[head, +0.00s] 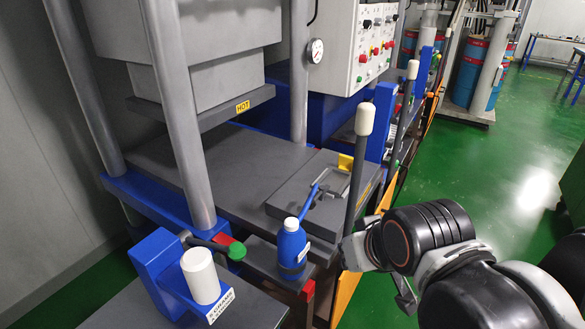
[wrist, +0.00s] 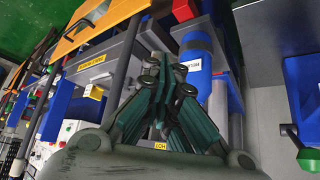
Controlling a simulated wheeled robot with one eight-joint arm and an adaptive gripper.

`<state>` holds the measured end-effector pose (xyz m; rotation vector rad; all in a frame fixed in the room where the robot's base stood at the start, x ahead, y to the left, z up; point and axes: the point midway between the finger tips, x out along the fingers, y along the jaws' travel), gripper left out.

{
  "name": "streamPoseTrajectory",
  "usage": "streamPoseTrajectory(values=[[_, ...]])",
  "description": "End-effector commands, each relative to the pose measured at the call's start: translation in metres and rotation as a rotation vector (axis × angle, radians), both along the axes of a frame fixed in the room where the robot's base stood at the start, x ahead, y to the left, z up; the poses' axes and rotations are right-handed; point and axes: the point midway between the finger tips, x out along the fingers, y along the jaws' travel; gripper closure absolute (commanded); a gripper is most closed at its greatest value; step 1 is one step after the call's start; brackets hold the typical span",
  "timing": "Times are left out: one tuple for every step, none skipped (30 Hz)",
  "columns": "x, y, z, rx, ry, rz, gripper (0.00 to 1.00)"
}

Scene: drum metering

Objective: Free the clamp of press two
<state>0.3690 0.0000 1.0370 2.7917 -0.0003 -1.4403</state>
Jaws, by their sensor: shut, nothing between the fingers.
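In the head view, a clamp with a blue handle (head: 312,197) lies on a dark plate (head: 285,205) on the press bed. A blue block (head: 160,262) at lower left carries a partly legible label with the word CLAMP. A lever with a green knob (head: 237,251) and a white cylinder (head: 201,277) are at this block. Which press is number two I cannot tell. My gripper (wrist: 163,65) is shut and empty in the wrist view. Beyond its fingers are a blue bottle (wrist: 196,62) and the press frame; contact cannot be judged.
The blue bottle (head: 291,245) stands by the bed's front. A tall dark lever with a white grip (head: 365,118) rises beside my arm. A control panel (head: 368,45) is behind. Blue drums (head: 470,70) stand farther back. Green floor (head: 480,160) at right is open.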

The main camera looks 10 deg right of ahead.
Motion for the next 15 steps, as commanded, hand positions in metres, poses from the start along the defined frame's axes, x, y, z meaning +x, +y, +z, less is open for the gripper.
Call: streamPoseTrajectory(values=[[-0.0003,0.0000,-0.0004,0.000,0.000,0.000,1.00],[-0.0003,0.0000,-0.0004,0.000,0.000,0.000,1.00],[-0.0003,0.0000,-0.0004,0.000,0.000,0.000,1.00],[-0.0004,0.0000,-0.0004,0.000,0.000,0.000,1.00],[-0.0004,0.0000,-0.0004,0.000,0.000,0.000,1.00],[-0.0004,0.0000,-0.0004,0.000,0.000,0.000,1.00],[-0.0004,0.0000,-0.0004,0.000,0.000,0.000,1.00],[-0.0004,0.0000,-0.0004,0.000,0.000,0.000,1.00],[-0.0004,0.0000,-0.0004,0.000,0.000,0.000,1.00],[-0.0004,0.0000,-0.0004,0.000,0.000,0.000,1.00],[-0.0003,0.0000,-0.0004,0.000,0.000,0.000,1.00],[-0.0001,0.0000,0.0000,0.000,0.001,0.000,1.00],[0.0003,0.0001,0.0007,-0.001,0.003,0.001,1.00],[0.0012,0.0001,0.0020,-0.001,0.006,0.001,1.00],[0.0029,0.0001,0.0045,-0.002,0.012,0.002,1.00]])
